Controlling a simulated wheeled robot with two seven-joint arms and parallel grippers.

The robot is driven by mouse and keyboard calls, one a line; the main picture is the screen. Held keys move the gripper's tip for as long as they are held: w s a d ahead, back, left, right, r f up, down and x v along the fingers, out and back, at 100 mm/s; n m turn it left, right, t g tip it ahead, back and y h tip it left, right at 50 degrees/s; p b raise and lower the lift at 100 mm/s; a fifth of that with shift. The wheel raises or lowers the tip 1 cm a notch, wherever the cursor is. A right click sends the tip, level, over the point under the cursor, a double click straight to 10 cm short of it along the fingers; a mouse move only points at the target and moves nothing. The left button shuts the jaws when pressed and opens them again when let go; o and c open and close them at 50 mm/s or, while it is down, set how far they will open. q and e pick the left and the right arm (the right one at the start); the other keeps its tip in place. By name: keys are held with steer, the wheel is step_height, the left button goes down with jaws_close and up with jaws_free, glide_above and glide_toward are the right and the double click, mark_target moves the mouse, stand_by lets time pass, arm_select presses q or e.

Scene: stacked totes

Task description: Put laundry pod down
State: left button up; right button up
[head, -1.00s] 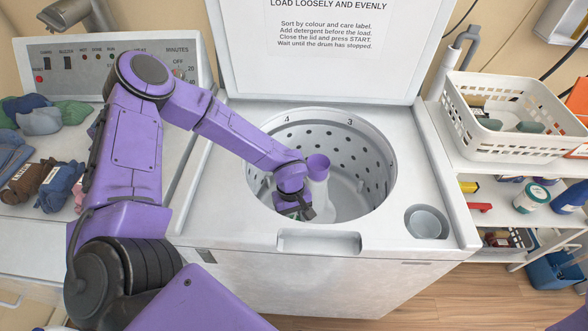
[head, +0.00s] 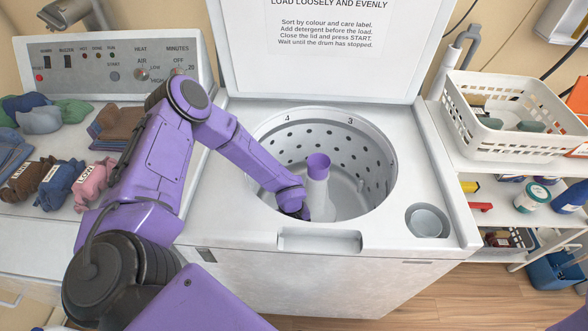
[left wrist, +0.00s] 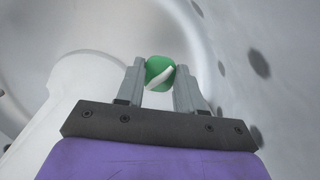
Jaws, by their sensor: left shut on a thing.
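The laundry pod (left wrist: 159,72) is green with a white streak and sits between the fingertips of my left gripper (left wrist: 160,80), which is shut on it in the left wrist view. In the head view my left gripper is down inside the washer drum (head: 350,135), in its near left part. The pod and the fingertips are hidden there behind the drum's front rim. I cannot tell whether the pod touches the drum floor. My right gripper is not in view.
A white agitator post with a purple cap (head: 318,165) stands in the drum, close beside my left wrist. The lid (head: 330,70) is open. A white basket (head: 512,140) stands on the right shelf.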

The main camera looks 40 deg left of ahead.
arm_select(q)
steer(key=shift+f+b, duration=0.35)
steer(key=shift+f, duration=0.2)
steer(key=o, duration=1)
steer(key=shift+r, duration=0.2)
steer(key=shift+r+p, duration=0.45)
steer(key=shift+p, duration=0.15)
step_height(320, 180, up, 12)
steer(key=a, duration=0.1)
steer(key=shift+w+a, duration=0.25)
steer(key=shift+w, duration=0.2)
